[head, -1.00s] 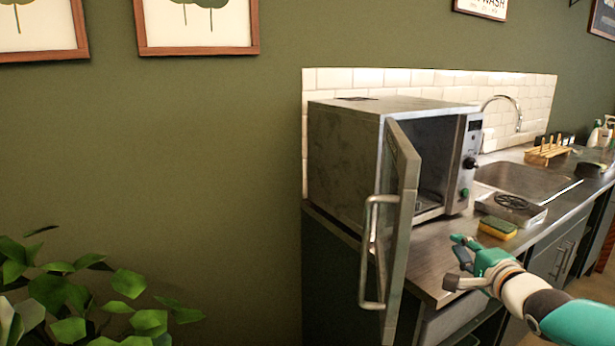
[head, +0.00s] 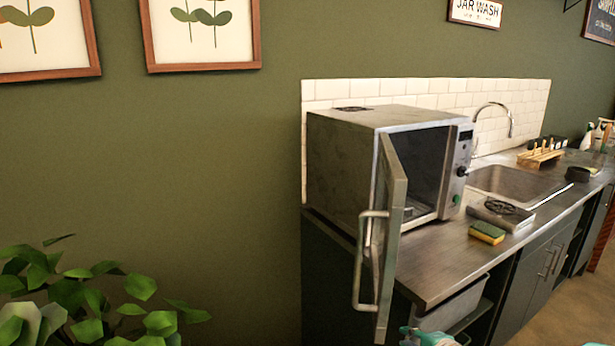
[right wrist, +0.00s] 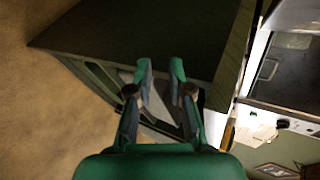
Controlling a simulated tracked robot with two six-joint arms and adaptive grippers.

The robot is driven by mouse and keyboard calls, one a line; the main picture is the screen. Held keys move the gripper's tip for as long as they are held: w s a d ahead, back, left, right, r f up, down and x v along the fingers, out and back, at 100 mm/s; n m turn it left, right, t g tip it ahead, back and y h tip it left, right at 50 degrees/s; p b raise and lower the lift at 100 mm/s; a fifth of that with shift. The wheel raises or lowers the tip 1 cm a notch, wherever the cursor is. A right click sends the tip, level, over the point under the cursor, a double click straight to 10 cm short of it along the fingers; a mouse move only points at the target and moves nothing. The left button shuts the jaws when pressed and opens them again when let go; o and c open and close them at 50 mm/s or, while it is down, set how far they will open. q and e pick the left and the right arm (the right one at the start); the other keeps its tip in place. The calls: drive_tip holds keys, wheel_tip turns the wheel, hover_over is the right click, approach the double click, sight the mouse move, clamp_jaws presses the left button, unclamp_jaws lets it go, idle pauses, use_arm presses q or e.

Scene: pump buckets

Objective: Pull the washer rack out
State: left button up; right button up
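The washer (head: 345,160) is a grey metal box on the counter. Its door (head: 392,210) stands open towards me, with a bar handle (head: 360,262) on its outer face. The inside is dark and partly hidden by the door, so I cannot make out the rack clearly. My right gripper (head: 428,338) shows only in part at the bottom edge of the head view, low in front of the counter and below the washer. In the right wrist view the right gripper (right wrist: 160,72) has its fingers apart with nothing between them.
A yellow-green sponge (head: 487,232) and a small metal tray (head: 502,213) lie on the counter right of the washer. A sink (head: 515,184) is farther right. A grey bin (head: 452,305) sits under the counter. A leafy plant (head: 90,305) fills the lower left.

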drive_tip(key=s+a+f+n+g+y+p, duration=0.1)
drive_tip(key=s+a+f+n+g+p, duration=0.2)
drive_tip(key=s+f, duration=0.55)
drive_tip(key=s+a+f+n+g+p, duration=0.1)
drive_tip(key=s+a+f+g, duration=0.3)
drive_tip(key=s+a+f, duration=0.35)
drive_tip(key=s+f+n+g, duration=0.1)
drive_tip(key=s+n, duration=0.3)
drive_tip(key=s, duration=0.4)
drive_tip(key=s+f+n+g, duration=0.2)
drive_tip(key=s+f+n, duration=0.1)
drive_tip(key=s, duration=0.6)
drive_tip(key=shift+f+n+g, duration=0.2)
drive_tip(key=shift+n+g, duration=0.1)
drive_tip(key=shift+n, duration=0.8)
drive_tip(key=shift+c, duration=0.6)
drive_tip(key=shift+a+n, duration=0.15)
drive_tip(key=shift+n, duration=0.15)
clamp_jaws()
drive_tip(key=shift+w+a, duration=0.1)
